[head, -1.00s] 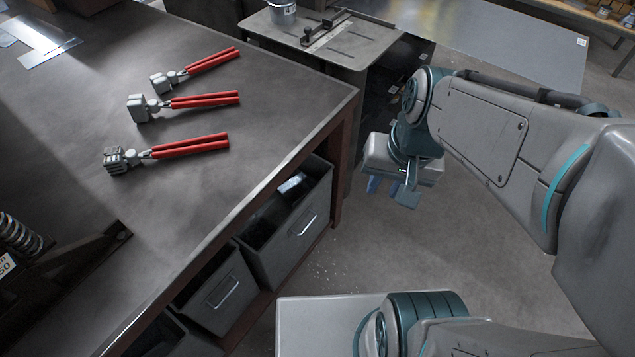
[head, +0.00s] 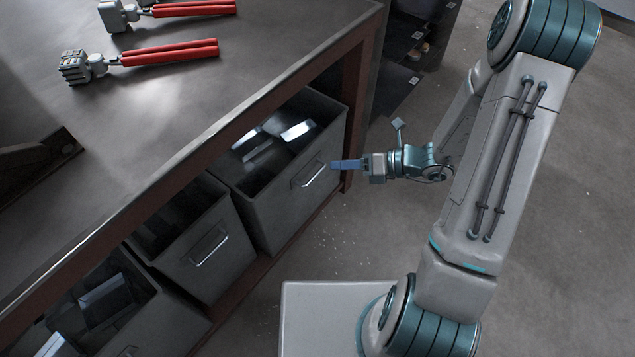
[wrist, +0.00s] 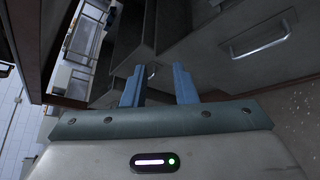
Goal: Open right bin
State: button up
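The right bin (head: 290,185) is a grey box under the workbench, with a metal bar handle (head: 314,174) on its front. Its open top shows shiny pieces inside. My gripper (head: 336,166) is beside the right end of that handle, with its blue fingers pointing at the bin front; whether they touch it cannot be told. In the wrist view the two blue fingers of my gripper (wrist: 158,85) stand apart with nothing held between them. A large handle (wrist: 260,44) shows at the upper right there, and a smaller one (wrist: 152,72) shows beyond the fingers.
Two more grey bins, a middle one (head: 200,255) and a left one (head: 165,325), sit in the same row. The workbench top (head: 220,90) overhangs them and bears red-handled tools (head: 170,52). A bench leg (head: 357,110) stands right of the right bin. Floor (head: 560,230) is open to the right.

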aim_at(319, 173)
jog(key=w+d+f+m+t+h+b, duration=0.1)
jog(key=w+d+f+m+t+b, duration=0.15)
jog(key=f+m, duration=0.55)
jog(key=w+d+f+m+t+h+b, duration=0.15)
jog(key=f+m+t+b, duration=0.3)
jog(key=f, duration=0.65)
jog(key=shift+m+y, duration=0.35)
jog(key=shift+m, duration=0.1)
jog(key=b+x, duration=0.2)
jog(key=x, duration=1.1)
jog(key=shift+w+a+r+b, duration=0.1)
jog(key=shift+w+a+b, duration=0.05)
jog(key=shift+w+b, duration=0.25)
grip_shut()
